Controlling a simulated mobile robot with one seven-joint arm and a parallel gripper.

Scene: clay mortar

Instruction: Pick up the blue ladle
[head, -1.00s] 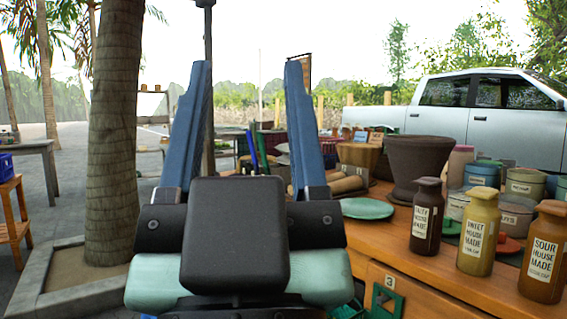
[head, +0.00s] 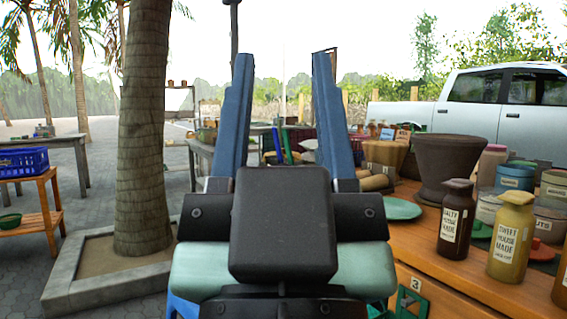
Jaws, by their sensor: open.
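My gripper (head: 282,55) is raised in front of the camera, its two blue fingers upright and wide apart with nothing between them. Beyond it, seen through the gap, a thin blue upright handle (head: 277,146) stands beside a green one. It may be the blue ladle, but its bowl does not show and I cannot tell for sure. The handles look well beyond the fingers, not touching them. The black gripper body hides what lies below.
A wooden counter (head: 455,270) at right holds a brown clay mortar (head: 448,165), labelled bottles (head: 511,240), tins and a green plate (head: 400,209). A palm trunk (head: 144,130) in a stone-edged planter stands left. A blue crate (head: 22,161) sits on a wooden stand far left. Paving between looks clear.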

